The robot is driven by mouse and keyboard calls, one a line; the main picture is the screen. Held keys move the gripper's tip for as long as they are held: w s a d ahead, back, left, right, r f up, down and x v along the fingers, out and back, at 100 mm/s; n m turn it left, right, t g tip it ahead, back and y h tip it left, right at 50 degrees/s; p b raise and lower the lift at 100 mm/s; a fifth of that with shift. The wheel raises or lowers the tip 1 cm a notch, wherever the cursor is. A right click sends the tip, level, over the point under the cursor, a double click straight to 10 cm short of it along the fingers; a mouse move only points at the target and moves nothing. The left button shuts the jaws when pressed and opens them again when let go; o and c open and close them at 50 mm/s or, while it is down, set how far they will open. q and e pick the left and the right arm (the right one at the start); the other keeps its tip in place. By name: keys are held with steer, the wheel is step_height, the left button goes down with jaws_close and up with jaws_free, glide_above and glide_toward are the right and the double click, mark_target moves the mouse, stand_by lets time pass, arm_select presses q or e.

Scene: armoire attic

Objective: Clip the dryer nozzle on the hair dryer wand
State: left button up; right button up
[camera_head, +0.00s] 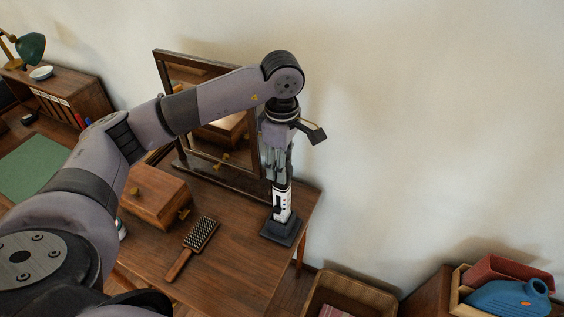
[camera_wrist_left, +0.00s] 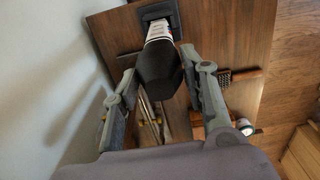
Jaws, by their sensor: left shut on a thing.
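The hair dryer wand (camera_head: 282,206) is a white stick with dark markings. It stands upright in a dark square stand (camera_head: 283,231) near the table's right end. In the left wrist view the wand (camera_wrist_left: 159,31) shows beyond a black nozzle (camera_wrist_left: 158,76), in line with it. My left gripper (camera_head: 281,178) points down over the wand and is shut on the nozzle, with a finger on each side. The nozzle's end is at the wand's top; I cannot tell whether it is clipped on or only touching. My right gripper is not in view.
A framed mirror (camera_head: 246,150) stands close behind the gripper. A wooden box (camera_head: 154,197) and a hairbrush (camera_head: 200,234) lie to the left on the table (camera_head: 236,270). A basket (camera_head: 372,297) and a blue jug (camera_head: 508,298) are lower right. The table front is clear.

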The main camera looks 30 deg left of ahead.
arm_select(q)
steer(key=shift+f, duration=0.15)
steer(key=o, duration=1)
steer(key=shift+o, duration=0.5)
steer(key=o, duration=0.4)
steer(key=shift+r+p, duration=1.3)
steer(key=shift+r, duration=1.75)
